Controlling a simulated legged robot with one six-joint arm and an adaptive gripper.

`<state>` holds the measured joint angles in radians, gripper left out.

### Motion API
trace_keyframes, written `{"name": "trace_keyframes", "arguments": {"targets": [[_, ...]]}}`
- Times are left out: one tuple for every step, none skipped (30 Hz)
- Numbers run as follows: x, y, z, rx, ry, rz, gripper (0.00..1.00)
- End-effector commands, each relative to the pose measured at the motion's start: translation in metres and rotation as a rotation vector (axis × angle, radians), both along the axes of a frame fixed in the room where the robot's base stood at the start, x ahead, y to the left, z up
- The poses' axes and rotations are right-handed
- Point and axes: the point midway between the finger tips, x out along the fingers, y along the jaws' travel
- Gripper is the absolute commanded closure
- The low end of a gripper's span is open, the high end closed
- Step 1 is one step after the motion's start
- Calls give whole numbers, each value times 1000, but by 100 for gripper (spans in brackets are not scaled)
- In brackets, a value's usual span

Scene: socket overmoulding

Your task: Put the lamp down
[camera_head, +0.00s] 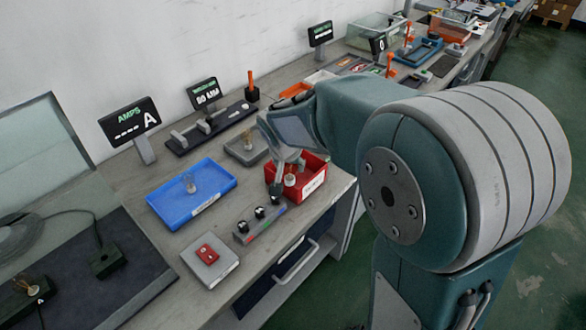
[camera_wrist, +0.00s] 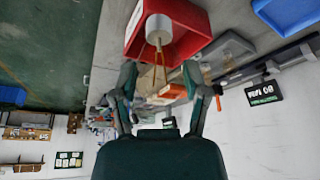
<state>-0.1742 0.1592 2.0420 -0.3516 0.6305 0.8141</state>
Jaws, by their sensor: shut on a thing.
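A clear glass lamp (camera_wrist: 158,30) with a grey cap and amber filament is between the fingers of my gripper (camera_wrist: 160,82) in the wrist view. The glass is hard to make out. In the head view my gripper (camera_head: 287,172) is at the red bin (camera_head: 313,184), and the held lamp (camera_head: 290,179) shows at the bin's opening. The red bin (camera_wrist: 192,14) also shows behind the lamp's cap in the wrist view. I cannot tell whether the cap touches the bin floor.
A block with black knobs (camera_head: 259,224) and a plate with a red switch (camera_head: 207,254) stand in front of the bin. A grey tray (camera_head: 246,148) and a black fixture (camera_head: 210,128) lie behind. Meters, including the AMPS display (camera_head: 129,121), line the wall.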

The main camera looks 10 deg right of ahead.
Motion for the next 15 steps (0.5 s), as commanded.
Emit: {"name": "trace_keyframes", "arguments": {"targets": [[7,-3,-5,-1,4,-2,77],[13,-5,-8,0,4,-3,77],[21,-8,-13,-1,5,-3,77],[28,-10,-15,-1,5,-3,77],[34,-12,-19,-1,6,-2,77],[42,-15,-22,-1,5,-2,77],[48,-17,-25,0,4,-3,77],[54,-19,-28,0,4,-3,77],[62,-21,-32,0,3,-2,77],[68,-23,-35,0,4,-2,77],[74,-25,-37,0,3,-2,77],[82,-28,-41,-1,3,-1,77],[86,-30,-47,-1,6,0,77],[89,-31,-53,-1,7,1,77],[95,-33,-60,-1,6,1,77]]}}
